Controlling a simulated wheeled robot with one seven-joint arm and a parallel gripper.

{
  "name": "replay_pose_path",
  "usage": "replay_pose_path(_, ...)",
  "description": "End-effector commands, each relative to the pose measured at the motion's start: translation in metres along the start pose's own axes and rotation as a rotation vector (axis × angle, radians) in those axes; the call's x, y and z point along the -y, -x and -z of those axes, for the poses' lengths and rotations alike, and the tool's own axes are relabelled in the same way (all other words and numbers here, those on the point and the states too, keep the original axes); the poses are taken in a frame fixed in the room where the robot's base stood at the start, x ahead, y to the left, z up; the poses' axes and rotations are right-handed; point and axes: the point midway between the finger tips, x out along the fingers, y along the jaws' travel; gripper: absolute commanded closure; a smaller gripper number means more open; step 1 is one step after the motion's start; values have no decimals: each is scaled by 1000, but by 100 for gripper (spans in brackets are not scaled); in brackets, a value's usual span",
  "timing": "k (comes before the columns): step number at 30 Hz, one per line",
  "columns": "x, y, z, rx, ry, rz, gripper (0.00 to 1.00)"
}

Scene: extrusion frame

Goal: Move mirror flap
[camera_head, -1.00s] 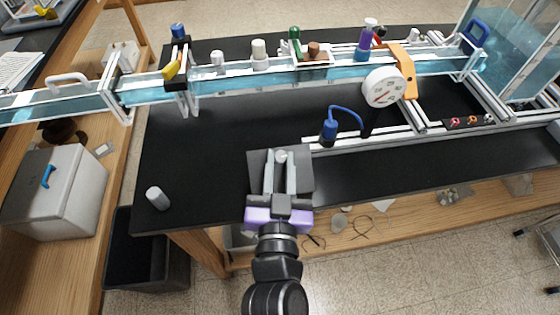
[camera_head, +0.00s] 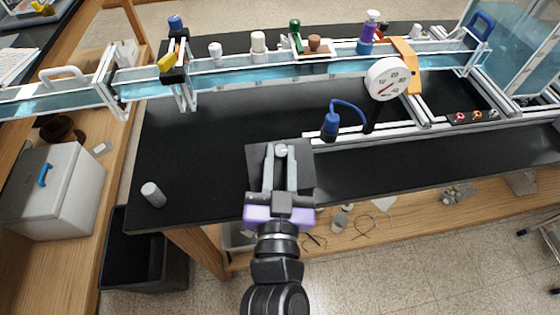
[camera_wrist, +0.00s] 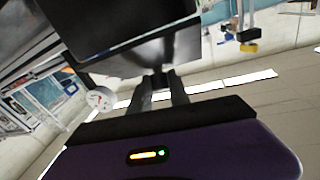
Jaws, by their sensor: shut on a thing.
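In the wrist view my gripper (camera_wrist: 160,84) reaches to a dark glossy panel (camera_wrist: 150,50), which seems to be the same flap. The fingers hide part of the plate, and its far face is hidden. I cannot tell whether the plate touches anything behind it.
The black table (camera_head: 200,130) is mostly clear on the left, with a grey cylinder (camera_head: 153,195) at its front-left edge. A clear water channel (camera_head: 225,80) crosses the back. A white gauge (camera_head: 388,78), a blue hooked part (camera_head: 331,125) and metal rails (camera_head: 400,134) stand to the right.

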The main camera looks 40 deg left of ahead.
Motion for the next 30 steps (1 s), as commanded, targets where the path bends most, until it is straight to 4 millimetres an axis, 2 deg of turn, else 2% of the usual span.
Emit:
replay_pose_path(1, -1, 1, -6, -16, -3, 1, 100)
replay_pose_path(18, -1, 5, 3, -70, -12, 8, 100)
replay_pose_path(19, -1, 5, 3, -70, -12, 8, 74)
replay_pose_path(22, -1, 5, 3, -70, -12, 8, 55)
replay_pose_path(30, -1, 5, 2, -69, -12, 8, 55)
